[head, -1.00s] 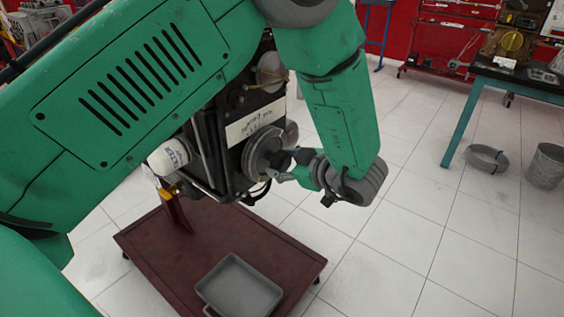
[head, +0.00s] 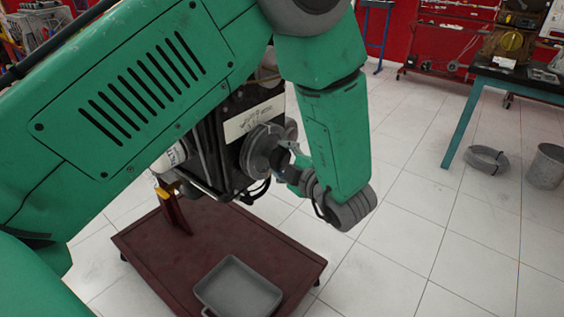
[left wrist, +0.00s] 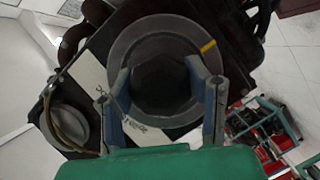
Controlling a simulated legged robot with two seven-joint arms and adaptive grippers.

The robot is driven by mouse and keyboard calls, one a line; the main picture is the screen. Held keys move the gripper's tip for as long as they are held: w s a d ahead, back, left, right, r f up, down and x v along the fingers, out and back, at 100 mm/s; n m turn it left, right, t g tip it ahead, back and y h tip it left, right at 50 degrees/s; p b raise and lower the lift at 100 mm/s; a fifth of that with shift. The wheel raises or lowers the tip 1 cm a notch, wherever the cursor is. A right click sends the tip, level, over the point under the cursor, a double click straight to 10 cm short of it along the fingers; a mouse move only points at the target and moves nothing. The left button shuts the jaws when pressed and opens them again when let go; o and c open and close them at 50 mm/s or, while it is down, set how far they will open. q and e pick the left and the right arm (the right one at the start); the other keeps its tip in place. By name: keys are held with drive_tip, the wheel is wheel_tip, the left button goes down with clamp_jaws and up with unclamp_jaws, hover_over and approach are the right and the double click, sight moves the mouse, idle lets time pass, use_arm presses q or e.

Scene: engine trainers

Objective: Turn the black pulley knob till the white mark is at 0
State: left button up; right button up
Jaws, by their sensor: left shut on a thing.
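The grey pulley (head: 257,152) is on the front of the dark engine (head: 238,112). In the left wrist view the round pulley (left wrist: 142,33) fills the middle, with a dark knob (left wrist: 162,82) at its centre. A short yellow mark (left wrist: 208,46) shows on the pulley rim at upper right; I see no clearly white mark and no readable 0. My left gripper (head: 284,160) is at the pulley's front. Its two fingers (left wrist: 163,92) lie on opposite sides of the knob, shut on it. My right gripper is not in view.
A white label (head: 254,119) with handwriting is on the engine above the pulley. A dark red cart (head: 170,262) stands below, carrying a grey tray (head: 238,287). A table (head: 525,85) and a bucket (head: 546,166) stand at the right.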

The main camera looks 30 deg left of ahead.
use_arm(q)
drive_tip(key=shift+s+d+f, duration=0.1)
drive_tip(key=shift+f, duration=0.1)
idle(0.4)
drive_tip(key=o, duration=1.2)
drive_tip(key=shift+c, duration=0.2)
drive_tip(key=shift+r, duration=0.1)
drive_tip(key=shift+d, duration=0.25)
drive_tip(key=v, duration=0.7)
